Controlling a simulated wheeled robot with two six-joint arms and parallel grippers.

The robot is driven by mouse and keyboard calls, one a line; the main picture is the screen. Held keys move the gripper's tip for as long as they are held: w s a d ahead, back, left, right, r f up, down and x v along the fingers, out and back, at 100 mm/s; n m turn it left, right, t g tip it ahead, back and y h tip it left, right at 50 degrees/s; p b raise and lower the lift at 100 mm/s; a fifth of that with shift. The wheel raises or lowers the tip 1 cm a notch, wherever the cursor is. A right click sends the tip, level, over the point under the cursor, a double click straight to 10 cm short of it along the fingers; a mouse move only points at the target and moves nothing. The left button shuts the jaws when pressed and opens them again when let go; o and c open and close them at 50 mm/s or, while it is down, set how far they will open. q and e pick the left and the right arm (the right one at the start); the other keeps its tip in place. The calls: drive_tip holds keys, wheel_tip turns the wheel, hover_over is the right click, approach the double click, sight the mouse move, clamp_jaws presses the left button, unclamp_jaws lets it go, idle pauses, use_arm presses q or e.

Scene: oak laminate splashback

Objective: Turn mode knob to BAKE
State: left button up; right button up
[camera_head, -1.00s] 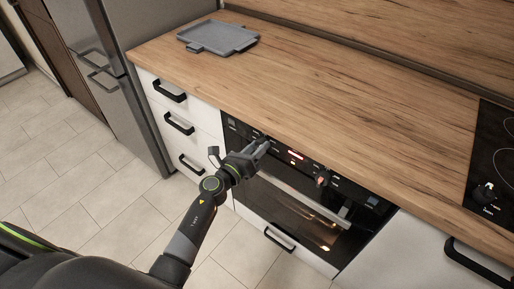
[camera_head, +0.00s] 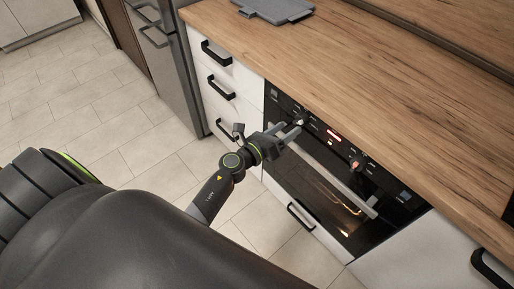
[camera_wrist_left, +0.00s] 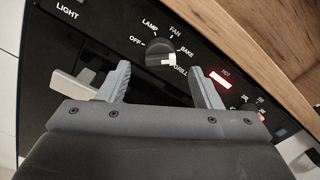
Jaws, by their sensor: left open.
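The mode knob (camera_wrist_left: 160,55) is a round dark knob on the black oven panel, ringed by the labels OFF, LAMP, FAN, BAKE and GRILL. Its white mark points toward GRILL, past BAKE. My left gripper (camera_wrist_left: 160,69) is open, with one finger on each side just below the knob in the wrist view; nothing is between the fingers. Whether the fingers touch the knob cannot be told. In the head view the left gripper (camera_head: 291,127) is at the upper left part of the oven front (camera_head: 306,178). My right gripper is not in view.
A red lit display (camera_wrist_left: 220,78) and a second knob (camera_head: 357,163) are right of the mode knob. The oven's handle bar (camera_head: 335,178) runs below the panel. The wooden counter (camera_head: 360,70) overhangs above. White drawers (camera_head: 222,85) stand to the left.

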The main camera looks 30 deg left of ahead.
use_arm(q)
drive_tip(key=b+v, duration=0.2)
drive_tip(key=v, duration=1)
drive_tip(key=shift+s, duration=0.3)
drive_tip(key=shift+a, duration=0.1)
drive_tip(key=s+a+f+n+g+y, duration=0.2)
drive_tip(key=s+a+f+n, duration=0.1)
drive_tip(key=f+n, duration=0.5)
drive_tip(key=s+a+f+n+g+y+p, duration=0.1)
drive_tip(key=s+a+f+n+g+y, duration=0.3)
drive_tip(key=f, duration=0.6)
drive_tip(key=s+a+f+n+y, duration=0.1)
drive_tip(key=f+n, duration=0.7)
drive_tip(key=f, duration=0.1)
drive_tip(key=s+f+n+g, duration=0.5)
drive_tip(key=s+f+n, duration=0.2)
drive_tip(key=s, duration=0.6)
drive_tip(key=s+f+n+g, duration=0.4)
drive_tip(key=s+f+n, duration=0.3)
drive_tip(key=s, duration=0.7)
wheel_tip(320, 180, down, 3)
drive_tip(key=shift+s+d+r+g+p, duration=0.25)
drive_tip(key=shift+d+g+p, duration=0.15)
drive_tip(key=shift+d+p, duration=0.05)
